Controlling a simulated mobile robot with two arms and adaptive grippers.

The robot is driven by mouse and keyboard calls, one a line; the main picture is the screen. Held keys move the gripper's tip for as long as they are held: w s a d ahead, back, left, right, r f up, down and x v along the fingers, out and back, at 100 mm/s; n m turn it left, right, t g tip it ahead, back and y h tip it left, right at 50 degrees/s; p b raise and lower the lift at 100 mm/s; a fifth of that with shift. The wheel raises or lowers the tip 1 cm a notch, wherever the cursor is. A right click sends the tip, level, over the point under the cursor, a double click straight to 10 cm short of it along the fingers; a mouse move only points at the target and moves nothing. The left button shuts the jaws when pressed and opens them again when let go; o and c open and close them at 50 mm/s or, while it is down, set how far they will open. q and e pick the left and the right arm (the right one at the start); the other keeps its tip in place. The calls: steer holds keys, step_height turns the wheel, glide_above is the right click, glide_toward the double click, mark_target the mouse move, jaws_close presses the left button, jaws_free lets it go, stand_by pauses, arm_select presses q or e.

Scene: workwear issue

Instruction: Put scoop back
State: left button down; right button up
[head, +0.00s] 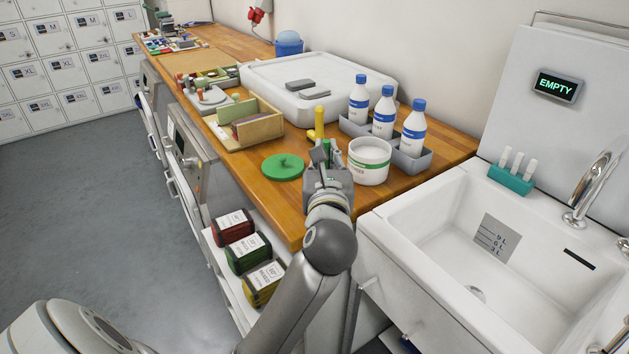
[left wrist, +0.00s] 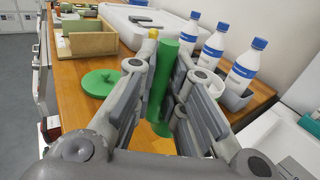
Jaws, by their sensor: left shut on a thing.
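My left gripper (head: 326,158) is shut on a green bar (left wrist: 160,78), which looks like the scoop's handle and stands nearly upright between the fingers in the left wrist view. The scoop's lower end is mostly hidden by the fingers. A yellow upright piece (head: 319,122) stands just behind the gripper; I cannot tell whether it touches the scoop. A white tub (head: 368,165) with a green label stands open close to the right of the gripper. A round green lid (head: 283,167) with a knob lies on the worktop to the left. My right gripper is not in view.
Bottles with blue caps (head: 382,112) stand in a grey rack (head: 412,160) behind the tub. A wooden box (head: 252,132) and a large white bin (head: 300,105) sit farther back. A sink (head: 420,230) is at the right. The worktop (head: 258,185) around the lid is clear.

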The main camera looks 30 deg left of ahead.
arm_select(q)
steer(key=w+a+f, duration=0.1)
steer(key=a+f, duration=0.1)
steer(key=f, duration=0.1)
steer(key=w+a+f, duration=0.2)
steer(key=f, duration=0.2)
steer(key=w+a+f, duration=0.2)
steer(key=f, duration=0.1)
steer(key=shift+w+a+f+b, duration=0.15)
steer(key=shift+a+f+b, duration=0.15)
steer(key=shift+a, duration=0.1)
steer(key=shift+f, duration=0.2)
steer(key=c, duration=1.5)
jaws_free()
steer(key=shift+r, duration=0.1)
